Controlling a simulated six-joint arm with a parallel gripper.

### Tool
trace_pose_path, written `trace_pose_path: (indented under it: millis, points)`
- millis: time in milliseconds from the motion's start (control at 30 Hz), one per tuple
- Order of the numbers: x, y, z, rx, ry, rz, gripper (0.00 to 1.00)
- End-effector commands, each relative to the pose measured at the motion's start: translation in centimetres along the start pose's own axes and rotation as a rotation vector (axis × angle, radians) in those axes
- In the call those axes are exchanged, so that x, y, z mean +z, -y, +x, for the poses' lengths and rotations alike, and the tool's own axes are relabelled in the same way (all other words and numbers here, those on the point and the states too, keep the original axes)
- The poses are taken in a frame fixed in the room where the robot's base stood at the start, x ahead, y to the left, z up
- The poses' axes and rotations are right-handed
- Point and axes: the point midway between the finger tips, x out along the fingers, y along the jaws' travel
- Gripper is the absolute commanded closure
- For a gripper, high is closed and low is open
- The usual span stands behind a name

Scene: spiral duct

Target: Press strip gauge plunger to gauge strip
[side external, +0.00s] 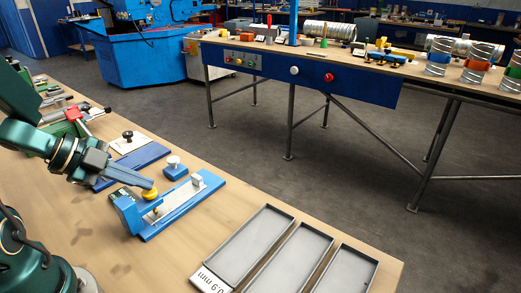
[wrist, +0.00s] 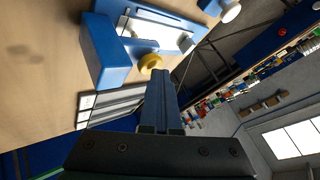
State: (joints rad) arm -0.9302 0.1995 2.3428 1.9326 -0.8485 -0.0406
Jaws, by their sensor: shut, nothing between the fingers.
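The strip gauge (side external: 172,214) is a blue base with a blue block at its left end. It stands on the wooden bench and also shows in the wrist view (wrist: 98,52). A pale metal strip or plate (side external: 181,203) lies along its top. The round yellow plunger (side external: 149,194) is at the block end; it also shows in the wrist view (wrist: 150,62). My gripper (side external: 150,184) is shut and empty, with its fingertips (wrist: 158,74) right at the plunger knob. I cannot tell whether they touch it.
Grey trays (side external: 250,243) lie front right, the leftmost labelled 0.9 mm. Bare bench lies before the gauge.

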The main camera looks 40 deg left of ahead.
Motion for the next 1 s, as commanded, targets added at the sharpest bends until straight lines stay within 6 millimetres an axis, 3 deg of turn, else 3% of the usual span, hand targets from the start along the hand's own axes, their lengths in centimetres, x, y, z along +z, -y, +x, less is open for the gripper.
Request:
trace_pose_path:
  millis: [1000]
  points:
    - [-1.9, 2.0, -2.6, -0.005, 0.000, 0.007, 1.00]
